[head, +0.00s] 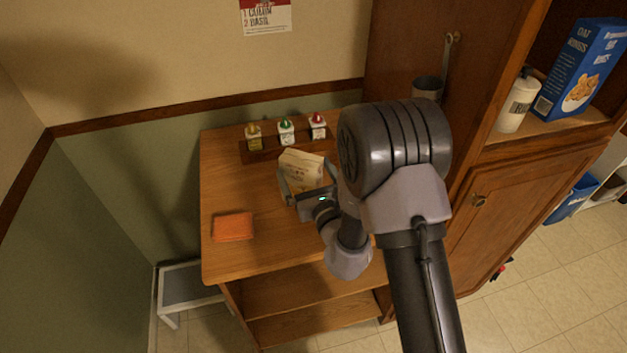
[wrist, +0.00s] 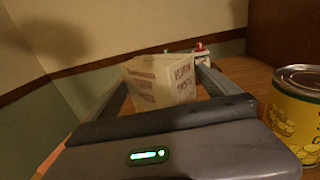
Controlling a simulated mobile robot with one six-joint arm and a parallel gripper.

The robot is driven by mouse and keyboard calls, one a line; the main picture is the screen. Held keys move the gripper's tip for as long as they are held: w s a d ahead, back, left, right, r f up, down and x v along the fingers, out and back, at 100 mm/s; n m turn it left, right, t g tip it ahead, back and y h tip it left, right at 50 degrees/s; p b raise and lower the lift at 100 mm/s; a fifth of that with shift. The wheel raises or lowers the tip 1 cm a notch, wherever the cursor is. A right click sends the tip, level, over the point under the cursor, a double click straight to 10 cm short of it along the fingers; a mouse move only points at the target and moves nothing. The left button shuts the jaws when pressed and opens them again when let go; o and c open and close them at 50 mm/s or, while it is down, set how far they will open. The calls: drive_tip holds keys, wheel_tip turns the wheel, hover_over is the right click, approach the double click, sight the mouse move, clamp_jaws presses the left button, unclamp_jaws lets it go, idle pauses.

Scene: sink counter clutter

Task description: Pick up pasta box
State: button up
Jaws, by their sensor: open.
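A cream box with reddish-brown print, which I take as the pasta box (head: 302,165), stands on the wooden counter; its lettering is too blurred to read for sure. It also shows in the wrist view (wrist: 160,82), with two printed faces toward me. My gripper (head: 308,177) is open, with one finger on each side of the box. In the wrist view the box lies between the two fingers, and I cannot tell whether either touches it. The box's lower part is hidden behind my gripper.
Three small bottles with yellow, green and red caps (head: 286,132) stand in a rack behind the box. A yellow can (wrist: 298,115) stands close on the right in the wrist view. An orange cloth or sponge (head: 233,226) lies at the front left. A tall wooden cabinet (head: 415,60) borders the right.

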drive_tip(key=shift+s+a+r, duration=0.15)
drive_tip(key=shift+s+r, duration=0.05)
drive_tip(key=shift+s, duration=0.2)
drive_tip(key=shift+c, duration=1.1)
clamp_jaws()
